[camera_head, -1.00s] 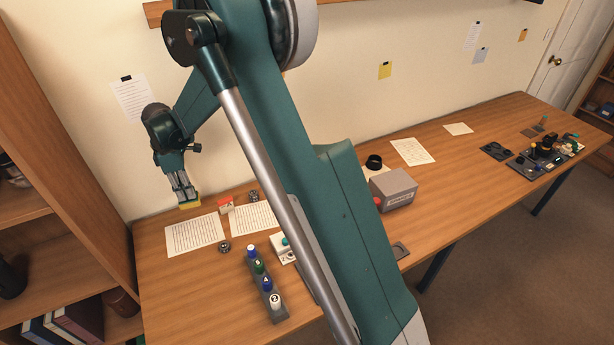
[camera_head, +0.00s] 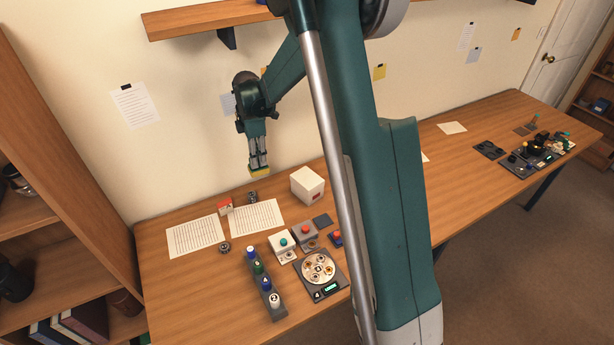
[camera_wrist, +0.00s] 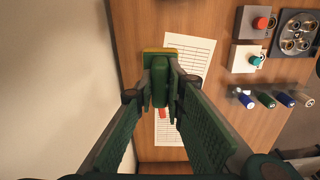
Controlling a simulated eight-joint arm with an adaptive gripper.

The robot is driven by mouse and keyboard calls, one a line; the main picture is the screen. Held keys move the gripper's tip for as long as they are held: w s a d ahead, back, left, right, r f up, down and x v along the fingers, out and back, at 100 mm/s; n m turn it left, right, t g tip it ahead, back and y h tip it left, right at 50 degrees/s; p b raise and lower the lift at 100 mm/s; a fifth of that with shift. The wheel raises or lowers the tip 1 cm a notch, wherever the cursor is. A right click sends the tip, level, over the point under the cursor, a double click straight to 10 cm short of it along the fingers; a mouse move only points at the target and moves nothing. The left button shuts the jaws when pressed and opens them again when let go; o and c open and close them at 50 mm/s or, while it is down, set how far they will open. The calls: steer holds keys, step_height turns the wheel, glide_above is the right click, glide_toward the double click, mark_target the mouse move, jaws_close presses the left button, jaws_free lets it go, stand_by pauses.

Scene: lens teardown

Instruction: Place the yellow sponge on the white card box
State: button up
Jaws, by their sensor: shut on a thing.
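My gripper (camera_head: 259,168) is shut on the yellow sponge (camera_head: 260,174) and holds it in the air above the back of the table, near the wall. In the wrist view the sponge (camera_wrist: 152,51) shows as a yellow and green block beyond the fingertips (camera_wrist: 160,72), which hide part of it. The white card box (camera_head: 308,184) stands on the table to the right of the gripper and lower in the head view, apart from the sponge. Its top looks bare. I cannot make it out in the wrist view.
A rack of bottles (camera_head: 266,283), button boxes (camera_head: 282,243) and a round dial tray (camera_head: 319,272) stand in front. A wall shelf (camera_head: 205,20) hangs above.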

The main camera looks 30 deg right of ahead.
step_height(320, 180, up, 4)
steer(key=p, duration=0.3)
glide_above(307, 178)
steer(key=shift+n, duration=0.3)
steer(key=shift+f, duration=0.2)
step_height(307, 178, down, 6)
steer(key=shift+f, duration=0.1)
steer(key=shift+f, duration=1.8)
steer(key=shift+f, duration=0.15)
steer(key=o, duration=0.9)
steer(key=shift+r, duration=0.2)
